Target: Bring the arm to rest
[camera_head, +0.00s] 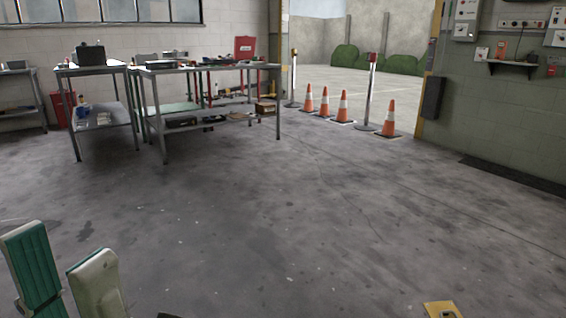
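My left gripper (58,255) shows at the bottom left corner of the head view, close to the camera. Its two fingers stand up and apart, one with a teal pad and one pale. No object is seen between them. Bare floor lies behind the fingertips. The rest of the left arm is mostly out of the picture. My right gripper is not in view.
Metal workbenches (208,68) with tools stand at the back left. Orange cones (388,118) and posts (371,90) line the open doorway. A small shelf (512,66) hangs on the right wall. The concrete floor (290,220) in the middle is clear.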

